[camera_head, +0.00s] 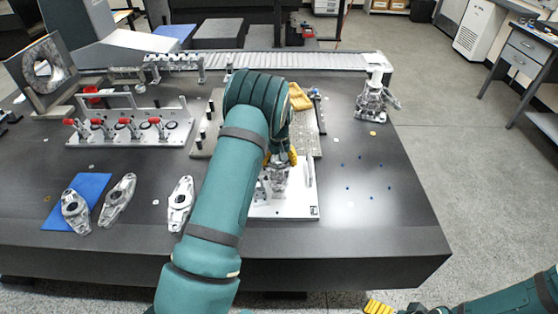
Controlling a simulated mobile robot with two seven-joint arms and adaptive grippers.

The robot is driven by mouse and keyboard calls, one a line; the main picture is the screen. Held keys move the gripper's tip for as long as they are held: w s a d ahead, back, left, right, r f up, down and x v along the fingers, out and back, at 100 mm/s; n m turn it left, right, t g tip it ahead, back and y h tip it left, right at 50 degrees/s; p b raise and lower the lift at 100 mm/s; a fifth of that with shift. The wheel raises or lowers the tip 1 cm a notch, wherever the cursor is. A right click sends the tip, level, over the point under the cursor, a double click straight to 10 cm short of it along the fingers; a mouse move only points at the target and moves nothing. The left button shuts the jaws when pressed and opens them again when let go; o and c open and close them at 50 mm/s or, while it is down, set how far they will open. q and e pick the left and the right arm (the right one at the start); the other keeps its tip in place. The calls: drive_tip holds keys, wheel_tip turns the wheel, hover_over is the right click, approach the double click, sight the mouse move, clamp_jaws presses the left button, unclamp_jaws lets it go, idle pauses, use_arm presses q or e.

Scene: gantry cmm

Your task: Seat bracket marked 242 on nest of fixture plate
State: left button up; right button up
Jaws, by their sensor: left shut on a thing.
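My left arm reaches over the table, and its gripper (279,160), with yellow fingertips, points down over a white fixture plate (297,212). It is shut on a silvery metal part (279,178), apparently a bracket. The arm hides part of this part and the plate's left side, so I cannot tell whether the part touches the nest. No number is readable. Three similar brackets lie to the left: one on a blue mat (75,214), one beside it (117,200), and one nearer the arm (180,203). My right gripper (378,307) shows only partly at the bottom edge, off the table.
A rack with red-tipped clamps (130,138) stands behind the brackets. A perforated plate (312,142) lies behind the fixture plate. A metal device (373,101) stands at the back right. The table's right side (385,215) is mostly clear.

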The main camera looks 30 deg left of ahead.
use_arm(q)
drive_tip(key=shift+f+b, duration=0.35)
drive_tip(key=shift+f, duration=0.3)
drive_tip(key=shift+f+b, duration=1.2)
drive_tip(key=shift+f, duration=0.75)
drive_tip(key=shift+f+b, duration=0.85)
drive_tip(key=shift+f, duration=0.45)
drive_tip(key=o, duration=1.2)
wheel_tip(320, 180, up, 12)
drive_tip(key=shift+r, duration=0.1)
